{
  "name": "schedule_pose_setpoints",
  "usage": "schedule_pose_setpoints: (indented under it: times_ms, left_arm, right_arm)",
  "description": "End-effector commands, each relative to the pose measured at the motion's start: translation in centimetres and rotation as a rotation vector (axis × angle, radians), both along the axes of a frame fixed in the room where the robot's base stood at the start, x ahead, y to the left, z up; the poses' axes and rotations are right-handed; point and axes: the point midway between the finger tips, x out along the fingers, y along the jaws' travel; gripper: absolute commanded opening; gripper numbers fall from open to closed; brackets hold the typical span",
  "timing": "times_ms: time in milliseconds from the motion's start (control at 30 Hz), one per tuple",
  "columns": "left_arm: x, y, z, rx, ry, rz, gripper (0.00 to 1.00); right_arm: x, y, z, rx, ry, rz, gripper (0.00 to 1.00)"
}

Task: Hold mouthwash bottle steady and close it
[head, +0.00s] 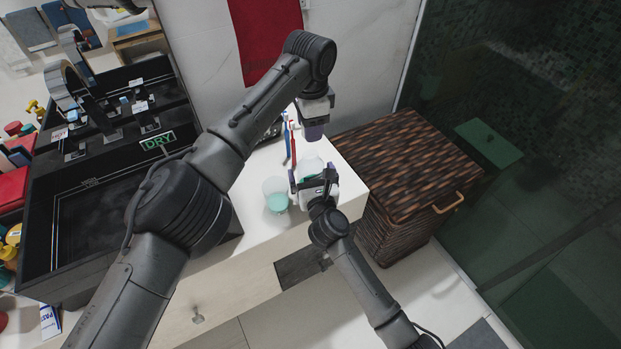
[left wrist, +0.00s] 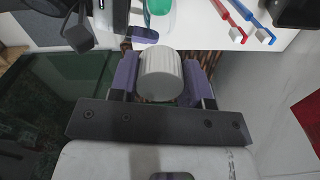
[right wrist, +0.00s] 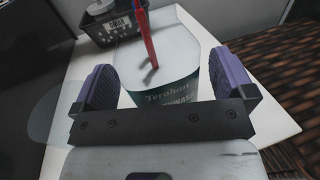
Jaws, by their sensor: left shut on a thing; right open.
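A white ribbed cap (left wrist: 160,74) is held between the purple fingers of my left gripper (left wrist: 160,80). In the head view my left gripper (head: 314,132) is above the counter, and the cap is hidden there. The clear mouthwash bottle (head: 311,164) stands on the counter below it. In the right wrist view the bottle (right wrist: 165,88) shows a green label and lies between the spread fingers of my right gripper (right wrist: 168,88). In the head view my right gripper (head: 314,181) is open at the bottle's near side. I cannot tell whether either finger touches it.
A clear cup with green liquid (head: 276,197) stands just left of the bottle. A dark basket (right wrist: 112,22) stands farther back. The counter edge is close on the right, beside a brown wicker hamper (head: 405,160).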

Motion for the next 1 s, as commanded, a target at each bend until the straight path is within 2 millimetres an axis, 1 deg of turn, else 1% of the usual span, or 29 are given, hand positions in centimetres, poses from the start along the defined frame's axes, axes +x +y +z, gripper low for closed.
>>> schedule_pose_setpoints:
  times_ms: [100, 200, 567, 1000]
  left_arm:
    - [0.0, -0.01, 0.0, 0.0, 0.0, 0.0, 0.22]
    - [0.0, -0.01, 0.0, 0.0, 0.0, 0.0, 0.22]
    - [0.0, -0.01, 0.0, 0.0, 0.0, 0.0, 0.22]
    - [0.0, 0.0, 0.0, 0.0, 0.0, 0.0, 0.22]
  right_arm:
    - [0.71, 0.17, 0.02, -0.002, 0.0, 0.0, 1.0]
    - [0.97, 0.27, 0.02, -0.001, 0.0, 0.001, 1.0]
    - [1.08, 0.28, 0.0, 0.0, 0.0, 0.001, 0.99]
    - [1.08, 0.27, -0.01, -0.001, 0.0, 0.001, 0.57]
